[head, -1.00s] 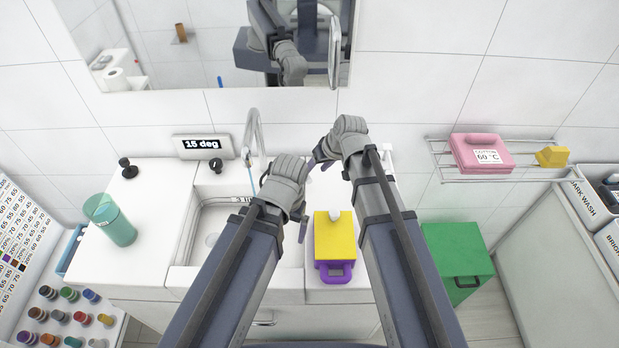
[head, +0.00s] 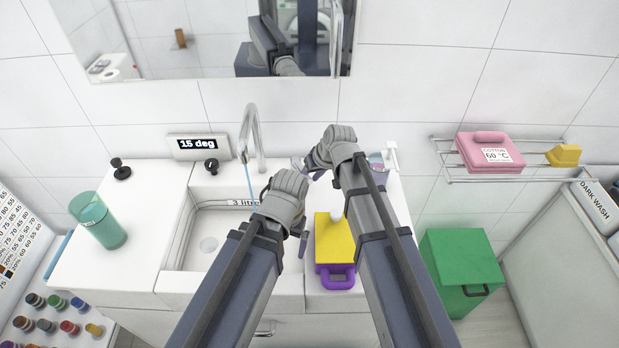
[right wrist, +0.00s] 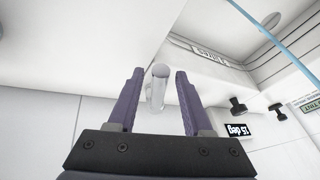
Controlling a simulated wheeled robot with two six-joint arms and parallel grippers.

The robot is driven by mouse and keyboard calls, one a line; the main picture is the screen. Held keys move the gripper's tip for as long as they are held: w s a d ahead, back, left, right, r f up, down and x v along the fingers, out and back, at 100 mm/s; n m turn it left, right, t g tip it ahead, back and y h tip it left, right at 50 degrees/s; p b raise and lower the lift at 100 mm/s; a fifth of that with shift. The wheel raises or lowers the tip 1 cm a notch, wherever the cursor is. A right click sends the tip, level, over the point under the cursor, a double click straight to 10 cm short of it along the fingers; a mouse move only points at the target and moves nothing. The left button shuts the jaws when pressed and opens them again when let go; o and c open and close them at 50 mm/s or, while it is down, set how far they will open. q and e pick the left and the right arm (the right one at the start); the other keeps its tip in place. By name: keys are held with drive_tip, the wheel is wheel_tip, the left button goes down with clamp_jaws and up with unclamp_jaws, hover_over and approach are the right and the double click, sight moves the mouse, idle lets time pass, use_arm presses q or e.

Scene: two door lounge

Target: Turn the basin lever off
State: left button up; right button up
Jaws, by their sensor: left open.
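The tap spout (head: 250,130) arches over the white basin (head: 190,262) and a thin blue stream of water (head: 248,180) runs from it. My right gripper (head: 308,166) is right of the spout, above the back of the counter. In the right wrist view, its fingers (right wrist: 156,90) stand apart, with a pale grey cylinder (right wrist: 159,76) showing between them; I see no clear contact. I cannot tell for certain whether this is the basin lever. My left gripper (head: 303,243) is open and empty over the basin's right edge.
A yellow and purple container (head: 335,245) stands on the counter between my arms. A teal cup (head: 98,222) and black knobs (head: 211,166) are at left, by the "15 deg" display (head: 199,146). A green bin (head: 462,268) stands at right.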

clamp_jaws()
idle(1.2)
